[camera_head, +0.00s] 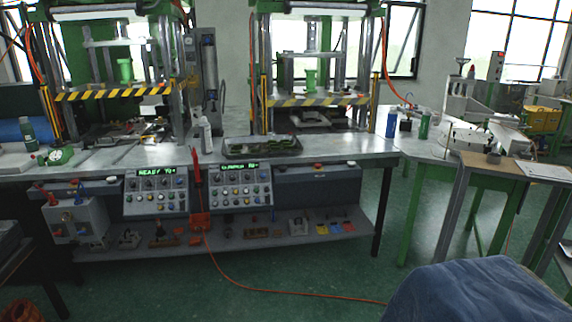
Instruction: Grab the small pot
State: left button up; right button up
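No thing shows clearly as the small pot. A small dark container (406,124) stands near the right end of the long workbench (345,150), between a blue bottle (391,123) and a green bottle (424,125). A small brown round thing (493,157) sits on the wooden-topped table (515,167) at the right. Both are too small to tell whether either is the pot. Neither of my grippers is in view.
Two presses with striped guards (318,101) stand on the bench. An orange hose (270,288) crosses the green floor. Blue cloth (475,292) covers something at lower right. The middle floor is otherwise open.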

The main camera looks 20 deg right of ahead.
aim_at(492, 158)
jog(key=i+z, duration=0.25)
jog(key=i, duration=0.4)
jog(key=i+z, duration=0.25)
jog(key=i, duration=0.45)
jog(key=i+j+z, duration=0.25)
jog(key=i, duration=0.4)
jog(key=i+l+z, duration=0.3)
jog(key=i, duration=0.3)
jog(key=i+z, duration=0.3)
jog(key=i, duration=0.3)
